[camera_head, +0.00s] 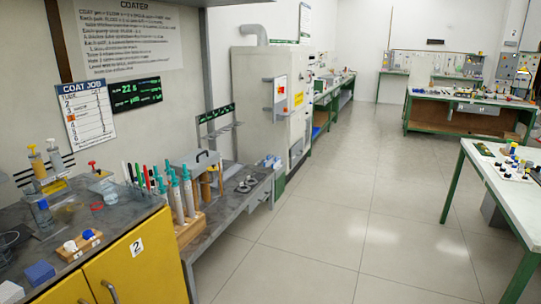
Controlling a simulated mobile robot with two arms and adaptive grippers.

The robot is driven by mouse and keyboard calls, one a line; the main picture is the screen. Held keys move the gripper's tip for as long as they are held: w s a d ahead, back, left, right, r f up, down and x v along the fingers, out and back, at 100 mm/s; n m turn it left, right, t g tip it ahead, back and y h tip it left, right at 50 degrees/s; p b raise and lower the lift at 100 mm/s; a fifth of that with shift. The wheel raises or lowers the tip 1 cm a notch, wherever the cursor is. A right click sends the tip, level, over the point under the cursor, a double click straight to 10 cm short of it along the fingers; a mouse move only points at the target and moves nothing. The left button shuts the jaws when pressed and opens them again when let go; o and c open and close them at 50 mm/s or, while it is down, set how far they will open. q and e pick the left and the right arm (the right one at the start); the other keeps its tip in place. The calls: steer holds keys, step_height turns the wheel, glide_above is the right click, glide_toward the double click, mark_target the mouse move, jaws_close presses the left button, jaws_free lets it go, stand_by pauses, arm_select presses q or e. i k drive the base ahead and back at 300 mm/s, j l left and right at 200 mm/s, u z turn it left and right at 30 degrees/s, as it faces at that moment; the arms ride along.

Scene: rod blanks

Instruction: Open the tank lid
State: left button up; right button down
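A grey box-like top with a dark handle, which looks like the tank lid (188,160), sits at the back of the long grey bench, left of the middle in the head view. It appears to be down. The tank body under it is mostly hidden behind a wooden rack (192,228) of upright teal-topped tubes. An amber upright part (207,186) shows just right of the rack. Neither of my grippers shows in this view.
A yellow cabinet (140,275) with a cluttered dark top stands at the front left. A grey machine cabinet (262,95) stands beyond the bench. White-topped tables with green legs stand right and far back. The tiled floor (330,215) between is clear.

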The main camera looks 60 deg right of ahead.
mark_target(197, 161)
steer(key=z, duration=1.45)
steer(key=i+z, duration=0.1)
steer(key=i, duration=0.5)
